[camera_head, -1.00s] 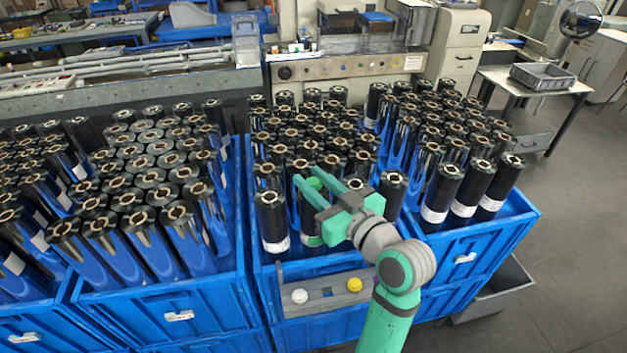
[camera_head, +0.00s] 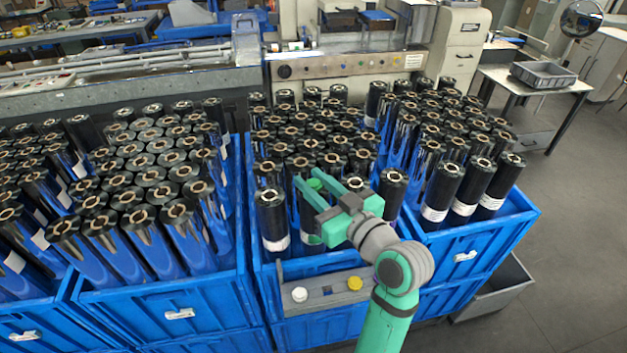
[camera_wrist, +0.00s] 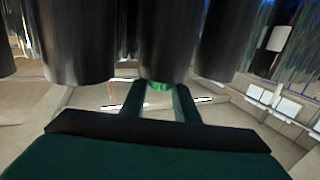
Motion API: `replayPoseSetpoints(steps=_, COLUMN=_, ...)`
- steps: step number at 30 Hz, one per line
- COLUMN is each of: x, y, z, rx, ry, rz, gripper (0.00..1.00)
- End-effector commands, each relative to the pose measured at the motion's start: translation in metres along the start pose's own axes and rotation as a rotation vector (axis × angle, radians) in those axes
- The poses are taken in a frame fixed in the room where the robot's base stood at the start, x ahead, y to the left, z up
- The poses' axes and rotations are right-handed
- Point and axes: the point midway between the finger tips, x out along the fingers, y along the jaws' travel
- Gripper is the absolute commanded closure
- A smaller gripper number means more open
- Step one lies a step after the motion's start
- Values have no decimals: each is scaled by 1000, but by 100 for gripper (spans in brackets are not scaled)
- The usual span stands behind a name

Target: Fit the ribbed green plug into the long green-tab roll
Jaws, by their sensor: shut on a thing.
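My gripper (camera_head: 311,192) is over the front row of the middle blue crate, its two green fingers shut on the green plug (camera_head: 316,184). The plug sits between the fingertips, at the top end of a dark roll. A green tab (camera_head: 313,240) shows low on the roll under the gripper. In the wrist view the plug (camera_wrist: 160,86) is a small green patch between the fingers, right against the end of a dark roll (camera_wrist: 166,40). The fingers hide most of the plug, so I cannot tell how deep it sits.
A grey tray (camera_head: 327,291) on the crate's front holds a white plug (camera_head: 300,294) and a yellow plug (camera_head: 355,283). Rolls with white tabs stand close on both sides, such as the left one (camera_head: 271,215). Blue crates (camera_head: 180,290) full of rolls flank this one.

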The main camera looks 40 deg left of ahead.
Motion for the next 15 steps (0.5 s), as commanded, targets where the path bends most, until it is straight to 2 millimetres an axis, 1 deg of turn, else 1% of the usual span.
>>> replayPoseSetpoints(steps=4, x=0, y=0, z=3, rx=1, ry=0, rz=0, gripper=93)
replayPoseSetpoints(steps=5, x=0, y=0, z=2, rx=1, ry=0, rz=0, gripper=65)
replayPoseSetpoints(steps=15, x=-1, y=0, z=2, rx=1, ry=0, rz=0, gripper=64)
